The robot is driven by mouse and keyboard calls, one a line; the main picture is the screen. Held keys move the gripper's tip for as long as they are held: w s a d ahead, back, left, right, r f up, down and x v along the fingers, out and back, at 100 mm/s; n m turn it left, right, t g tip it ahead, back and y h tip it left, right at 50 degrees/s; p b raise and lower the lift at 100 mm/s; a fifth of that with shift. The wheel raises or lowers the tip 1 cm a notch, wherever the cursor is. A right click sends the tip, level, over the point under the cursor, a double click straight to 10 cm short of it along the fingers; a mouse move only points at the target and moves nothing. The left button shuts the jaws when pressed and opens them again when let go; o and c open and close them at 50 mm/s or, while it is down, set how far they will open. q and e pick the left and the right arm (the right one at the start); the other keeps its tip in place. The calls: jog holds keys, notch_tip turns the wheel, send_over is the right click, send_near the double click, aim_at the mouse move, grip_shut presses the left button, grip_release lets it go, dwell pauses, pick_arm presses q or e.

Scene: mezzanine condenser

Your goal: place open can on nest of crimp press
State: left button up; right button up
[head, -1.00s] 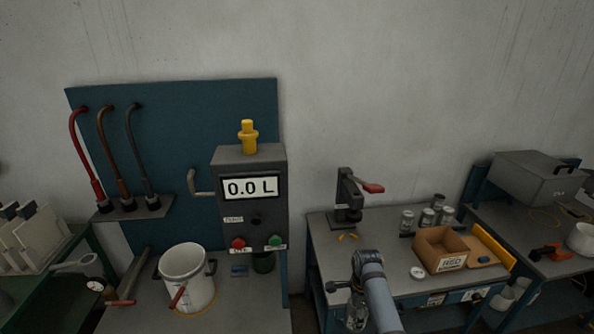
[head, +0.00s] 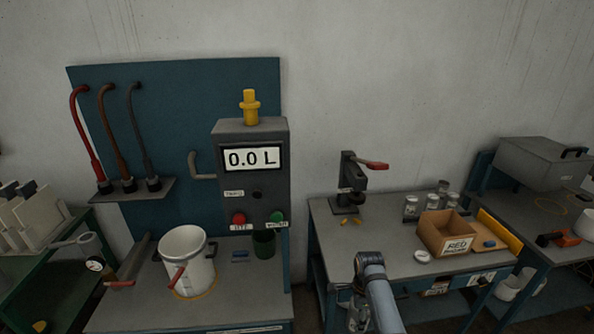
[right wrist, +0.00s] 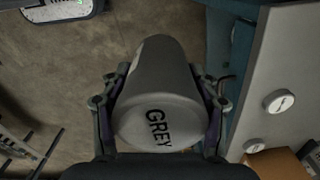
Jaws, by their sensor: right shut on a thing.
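The crimp press (head: 347,180) with its red lever stands at the back left of the right-hand bench. Its nest is too small to make out at the press's dark base. My right gripper (right wrist: 158,108) is shut around a grey can (right wrist: 160,75) marked GREY, with one finger on each side. In the head view my right arm (head: 372,285) is at the bottom, in front of the bench, below and apart from the press. The gripper there is partly hidden by the arm. My left gripper is not in view.
An open cardboard box (head: 446,232) marked RED and several small cans (head: 411,205) stand right of the press.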

aim_at(355, 322)
notch_tip(355, 322, down, 6)
jog(key=b, duration=0.3)
jog(key=shift+w+r+b, duration=0.15)
jog(key=shift+b, duration=0.25)
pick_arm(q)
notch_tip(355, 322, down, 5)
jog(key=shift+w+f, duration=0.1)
pick_arm(e)
jog(key=shift+r, duration=0.2)
jog(key=shift+a, duration=0.1)
